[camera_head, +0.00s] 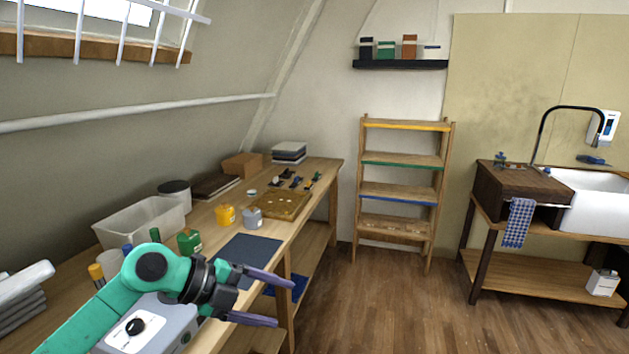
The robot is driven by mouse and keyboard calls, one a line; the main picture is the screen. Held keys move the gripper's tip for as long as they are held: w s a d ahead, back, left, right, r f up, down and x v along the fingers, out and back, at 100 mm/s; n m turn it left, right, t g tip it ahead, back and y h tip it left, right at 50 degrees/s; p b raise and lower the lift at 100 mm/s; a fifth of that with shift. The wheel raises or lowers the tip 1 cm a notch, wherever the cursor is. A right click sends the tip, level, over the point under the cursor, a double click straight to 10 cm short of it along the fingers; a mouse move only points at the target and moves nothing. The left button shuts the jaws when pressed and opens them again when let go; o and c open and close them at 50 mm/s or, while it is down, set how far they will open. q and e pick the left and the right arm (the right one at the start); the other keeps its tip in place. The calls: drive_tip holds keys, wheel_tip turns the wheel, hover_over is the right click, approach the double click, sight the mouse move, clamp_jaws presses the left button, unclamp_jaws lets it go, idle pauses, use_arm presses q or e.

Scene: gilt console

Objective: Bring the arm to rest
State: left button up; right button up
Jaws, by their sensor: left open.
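My left arm comes in from the lower left, green with black joints. Its left gripper (262,299) has two purple fingers spread apart, with nothing between them. The gripper is over the front edge of the long wooden workbench (318,177), just in front of a dark blue mat (246,254). The arm hides part of the grey machine (133,337) below it. My right gripper does not show.
Green (189,241), yellow (225,215) and grey containers (252,217) stand on the bench behind the gripper, near a clear bin (138,220) and a wooden tray (290,204). A shelf rack (402,161) and a sink (598,203) stand beyond open floor.

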use_arm(q)
drive_tip(key=d+r+t+h, duration=0.1)
drive_tip(key=d+r+h, duration=0.4)
drive_tip(key=d, duration=0.1)
drive_tip(key=w+a+r+n+t, duration=0.3)
drive_tip(key=a+r+n+t, duration=0.25)
drive_tip(key=n+t, duration=0.5)
drive_tip(key=a+f+n+y, duration=1.4)
drive_tip(key=f+y, duration=0.1)
drive_tip(key=f, duration=0.1)
drive_tip(key=s+a+f+n+g, duration=0.2)
drive_tip(key=s+f+g, duration=1)
drive_tip(key=s+f, duration=0.85)
drive_tip(key=s+f+g, duration=0.1)
drive_tip(key=s+f, duration=0.2)
drive_tip(key=f, duration=1.8)
drive_tip(key=s+a+f+g, duration=0.1)
drive_tip(key=s+a+f, duration=0.1)
drive_tip(key=s+f, duration=1.3)
drive_tip(key=shift+s+a+f, duration=0.15)
drive_tip(key=shift+s+a, duration=0.2)
drive_tip(key=shift+s, duration=0.8)
